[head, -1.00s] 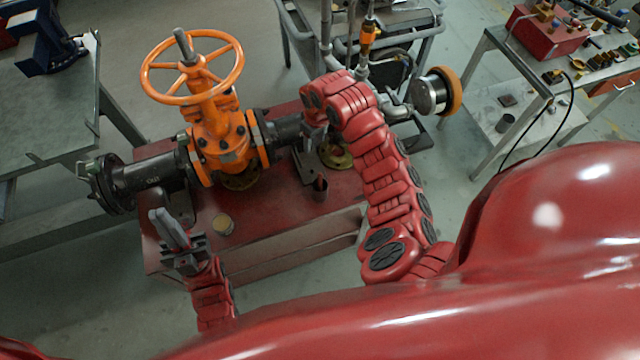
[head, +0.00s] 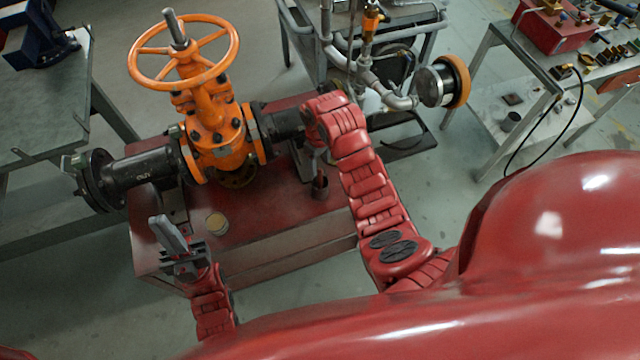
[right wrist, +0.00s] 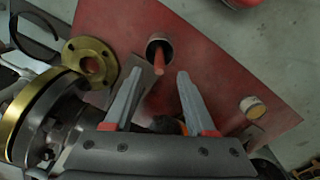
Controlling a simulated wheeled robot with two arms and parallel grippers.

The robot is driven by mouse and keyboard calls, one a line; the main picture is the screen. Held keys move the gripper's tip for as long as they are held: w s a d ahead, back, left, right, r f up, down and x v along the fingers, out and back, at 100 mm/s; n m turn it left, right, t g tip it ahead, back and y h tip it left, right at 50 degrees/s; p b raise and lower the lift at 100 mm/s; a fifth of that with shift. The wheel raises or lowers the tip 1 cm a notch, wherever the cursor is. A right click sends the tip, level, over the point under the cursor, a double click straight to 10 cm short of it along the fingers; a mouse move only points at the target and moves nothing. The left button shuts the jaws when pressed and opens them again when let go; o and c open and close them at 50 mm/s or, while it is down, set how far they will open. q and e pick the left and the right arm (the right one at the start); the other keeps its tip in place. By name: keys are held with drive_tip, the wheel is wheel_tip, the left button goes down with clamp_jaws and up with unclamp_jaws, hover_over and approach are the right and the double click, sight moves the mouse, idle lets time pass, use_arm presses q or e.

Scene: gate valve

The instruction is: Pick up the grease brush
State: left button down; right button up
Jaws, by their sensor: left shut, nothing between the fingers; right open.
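The grease brush shows in the right wrist view as an orange-red handle (right wrist: 159,62) standing tilted in a small dark cup (right wrist: 151,43). In the head view the cup (head: 320,190) stands on the red bench top, just below my right wrist. My right gripper (right wrist: 160,73) is open; its two grey fingers point toward the cup, with the handle showing between them and nothing gripped. My left gripper (head: 160,222) is shut and empty, over the bench's front left. The brush's bristles are hidden.
The orange gate valve (head: 212,120) with black flanged pipes stands on the red bench (head: 275,215). A small tin (head: 216,224) sits at the front. A brass flange (right wrist: 90,62) lies beside the cup. A dark pipe flange (right wrist: 45,115) is close left of my right gripper.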

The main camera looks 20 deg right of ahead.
sight(320, 169)
drive_tip(key=shift+f+p, duration=0.1)
drive_tip(key=shift+p, duration=0.2)
wheel_tip(320, 169, down, 4)
drive_tip(key=shift+r+p, duration=0.25)
drive_tip(key=shift+p, duration=0.95)
drive_tip(key=shift+f, duration=0.7)
clamp_jaws()
